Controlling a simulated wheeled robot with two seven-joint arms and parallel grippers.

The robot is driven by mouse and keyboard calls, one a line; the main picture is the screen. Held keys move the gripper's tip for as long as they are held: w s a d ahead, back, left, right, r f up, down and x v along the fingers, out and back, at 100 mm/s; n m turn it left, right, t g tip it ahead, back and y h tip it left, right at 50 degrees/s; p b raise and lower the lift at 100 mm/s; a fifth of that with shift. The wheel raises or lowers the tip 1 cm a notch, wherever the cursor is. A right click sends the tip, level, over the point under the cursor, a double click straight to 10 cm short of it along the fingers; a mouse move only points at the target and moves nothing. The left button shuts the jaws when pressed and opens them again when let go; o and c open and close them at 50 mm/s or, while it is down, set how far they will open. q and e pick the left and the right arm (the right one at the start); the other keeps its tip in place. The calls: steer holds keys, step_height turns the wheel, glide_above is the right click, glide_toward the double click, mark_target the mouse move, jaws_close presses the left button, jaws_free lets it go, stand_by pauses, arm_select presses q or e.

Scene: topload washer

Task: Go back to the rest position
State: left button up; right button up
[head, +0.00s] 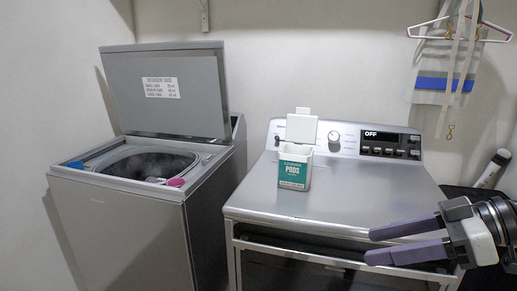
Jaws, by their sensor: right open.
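My right gripper (408,241) is in the head view at the lower right. It points left with its two purple-grey fingers apart, and nothing is between them. It is in front of the right part of the dryer (350,196), near its front edge. My left gripper is not in view. A white and teal pods box (293,172) stands upright on the dryer top with its flip lid (301,127) raised. The topload washer (125,230) is at the left with its lid (166,92) up and its drum opening showing.
A pink item (175,182) and a blue item (75,165) are at the washer's rim. Hangers and a blue-banded bag (444,84) hang on the wall at upper right. A white bottle-like item (491,168) is at the far right. The dryer top around the box is clear.

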step_height(320, 180, down, 27)
steer(key=s+a+m+t+h, duration=0.1)
steer(key=a+m+t+h, duration=0.2)
steer(key=m, duration=0.4)
steer(key=s+a+f+m+h, duration=0.2)
steer(key=s+f+h, duration=0.3)
steer(key=s+f, duration=1)
steer(key=s, duration=0.4)
steer(key=shift+s+f+m+t+h, duration=0.15)
steer(key=shift+f+m+t+h, duration=0.15)
steer(key=shift+m+t, duration=0.1)
